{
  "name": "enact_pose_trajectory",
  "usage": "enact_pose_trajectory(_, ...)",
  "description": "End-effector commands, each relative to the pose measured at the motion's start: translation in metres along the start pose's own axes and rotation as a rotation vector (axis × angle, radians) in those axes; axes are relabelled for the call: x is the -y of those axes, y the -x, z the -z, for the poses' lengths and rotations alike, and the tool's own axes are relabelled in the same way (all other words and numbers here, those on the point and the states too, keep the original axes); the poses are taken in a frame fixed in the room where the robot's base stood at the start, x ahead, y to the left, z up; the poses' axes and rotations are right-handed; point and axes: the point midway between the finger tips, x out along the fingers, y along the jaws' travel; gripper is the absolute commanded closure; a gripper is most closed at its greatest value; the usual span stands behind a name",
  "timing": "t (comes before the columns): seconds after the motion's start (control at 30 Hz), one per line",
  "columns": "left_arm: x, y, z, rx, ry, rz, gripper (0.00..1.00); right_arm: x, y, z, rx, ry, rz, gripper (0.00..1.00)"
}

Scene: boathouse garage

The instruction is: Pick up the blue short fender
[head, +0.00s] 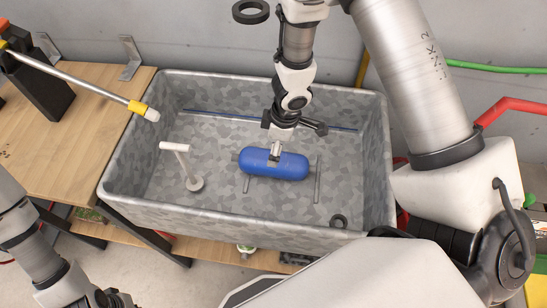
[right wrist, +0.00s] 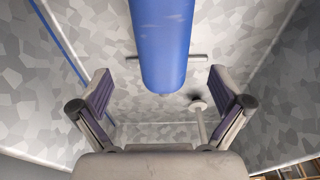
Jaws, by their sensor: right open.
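The blue short fender (head: 285,166) lies sideways in the grey galvanised tub (head: 240,218), with a thin grey bar near each end. My right gripper (head: 276,150) is over it in the head view, pointing down, with a fingertip in front of its middle. In the right wrist view the fender (right wrist: 163,40) enters from the top, between the two spread fingers of the gripper (right wrist: 163,95), with a visible gap on each side. The gripper is open and not closed on it. My left arm shows at the lower left, but its gripper is outside the picture.
A white T-shaped piece on a round foot (head: 182,165) stands left of the fender. The tub walls surround the gripper. A wooden bench (head: 75,150) and a yellow-tipped wand (head: 95,86) are at left.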

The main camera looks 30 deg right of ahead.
Motion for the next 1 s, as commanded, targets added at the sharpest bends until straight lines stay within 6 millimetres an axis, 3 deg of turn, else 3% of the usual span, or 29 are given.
enact_pose_trajectory(0.57,0.001,-0.076,0.0,0.0,0.0,0.0,1.0,0.004,-0.084,-0.005,0.0,0.001,0.001,0.0)
enact_pose_trajectory(0.83,0.001,-0.074,0.0,-0.001,0.0,0.0,1.0,0.004,-0.084,-0.004,0.0,0.0,0.0,0.0)
enact_pose_trajectory(1.0,0.001,-0.074,0.0,-0.001,0.0,0.0,1.0,0.004,-0.084,-0.004,0.0,0.0,0.0,0.6)
